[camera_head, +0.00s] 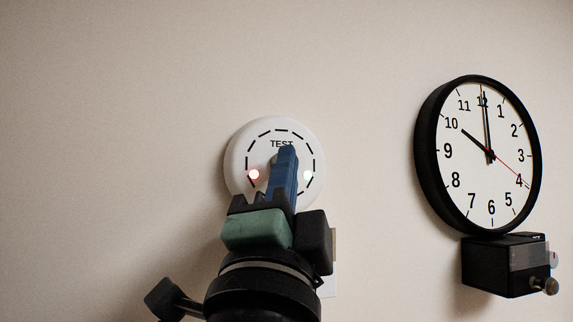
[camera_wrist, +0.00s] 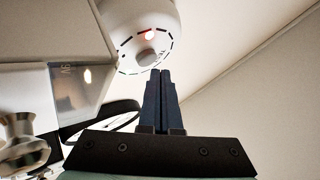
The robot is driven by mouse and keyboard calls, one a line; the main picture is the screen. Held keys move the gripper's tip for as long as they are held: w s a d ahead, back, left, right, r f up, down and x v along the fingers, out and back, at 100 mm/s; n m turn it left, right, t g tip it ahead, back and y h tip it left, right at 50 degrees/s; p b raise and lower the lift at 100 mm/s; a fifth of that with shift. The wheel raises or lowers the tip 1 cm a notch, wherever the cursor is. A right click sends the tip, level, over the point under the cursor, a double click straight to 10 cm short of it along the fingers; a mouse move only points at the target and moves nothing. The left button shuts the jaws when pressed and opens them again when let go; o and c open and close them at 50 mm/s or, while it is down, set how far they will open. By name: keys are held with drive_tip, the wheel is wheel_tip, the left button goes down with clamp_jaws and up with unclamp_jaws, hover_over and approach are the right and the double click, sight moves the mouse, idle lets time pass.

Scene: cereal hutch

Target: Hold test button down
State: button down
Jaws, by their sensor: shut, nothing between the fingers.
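A round white detector (camera_head: 237,150) with a ring of dark slots and the word TEST is on the wall. A red light glows on its left side. Its grey round test button (camera_wrist: 147,57) shows in the wrist view and is mostly hidden behind my fingers in the head view. My gripper (camera_head: 287,150) is shut and empty, its blue fingers pointing up across the detector's face. In the wrist view, the fingertips (camera_wrist: 160,72) are just below and right of the button. I cannot tell whether they touch it.
A black-rimmed wall clock (camera_head: 480,160) hangs to the right. Below it is a black box (camera_head: 497,265) with a metal knob, which sticks out from the wall. A white wall plate (camera_head: 329,275) is partly hidden behind my wrist. The wall left of the detector is bare.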

drive_tip(key=s, duration=0.1)
drive_tip(key=s+d, duration=0.1)
drive_tip(key=s, duration=0.2)
drive_tip(key=shift+s+d, duration=0.25)
drive_tip(key=shift+s, duration=0.15)
idle(0.5)
drive_tip(key=s+f+n+y+b, duration=0.1)
drive_tip(key=f+n, duration=0.3)
drive_tip(key=n, duration=0.4)
drive_tip(key=s+f+n+t+y+b, duration=0.1)
drive_tip(key=s+f+n+b, duration=0.2)
drive_tip(key=n, duration=0.5)
drive_tip(key=shift+s+f+n, duration=0.3)
drive_tip(key=shift+s+f, duration=0.2)
drive_tip(key=shift+f, duration=0.25)
drive_tip(key=shift+d, duration=0.1)
